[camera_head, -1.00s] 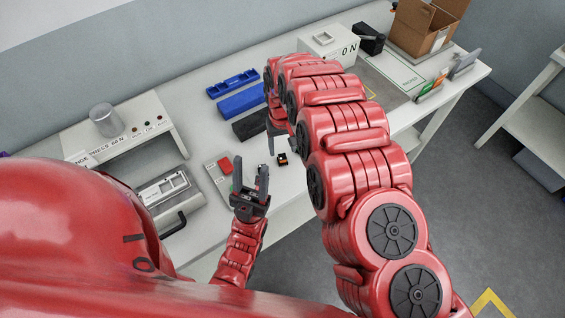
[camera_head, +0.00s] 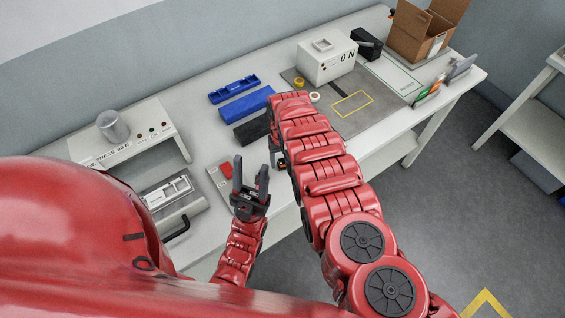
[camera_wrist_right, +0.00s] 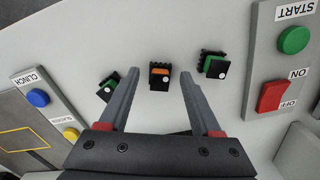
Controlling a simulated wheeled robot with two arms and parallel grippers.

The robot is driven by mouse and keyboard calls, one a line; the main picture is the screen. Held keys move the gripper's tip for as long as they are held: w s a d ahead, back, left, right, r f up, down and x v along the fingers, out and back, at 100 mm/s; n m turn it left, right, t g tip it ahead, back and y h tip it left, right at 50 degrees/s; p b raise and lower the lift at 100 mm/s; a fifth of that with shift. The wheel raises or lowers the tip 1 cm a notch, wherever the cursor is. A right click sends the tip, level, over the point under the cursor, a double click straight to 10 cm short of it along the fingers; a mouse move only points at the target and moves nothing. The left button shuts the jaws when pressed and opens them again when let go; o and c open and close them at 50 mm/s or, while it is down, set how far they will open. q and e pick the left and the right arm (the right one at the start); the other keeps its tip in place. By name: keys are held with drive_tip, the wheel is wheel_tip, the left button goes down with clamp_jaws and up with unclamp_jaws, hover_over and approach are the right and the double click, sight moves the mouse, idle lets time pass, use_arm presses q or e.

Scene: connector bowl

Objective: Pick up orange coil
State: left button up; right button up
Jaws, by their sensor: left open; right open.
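The orange coil (camera_wrist_right: 159,76), a small black block with an orange part, lies on the white table in the right wrist view. It sits ahead of and between the two fingers of my right gripper (camera_wrist_right: 159,84), which is open and empty. Contact with the coil cannot be told. In the head view the right arm hides most of that gripper and the coil area. My left gripper (camera_head: 250,172) is open and empty, fingers upward, near the table's front edge.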

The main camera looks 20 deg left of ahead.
clamp_jaws()
drive_tip(key=shift+w+r, duration=0.1)
drive_tip(key=shift+r, duration=0.1)
idle(0.4)
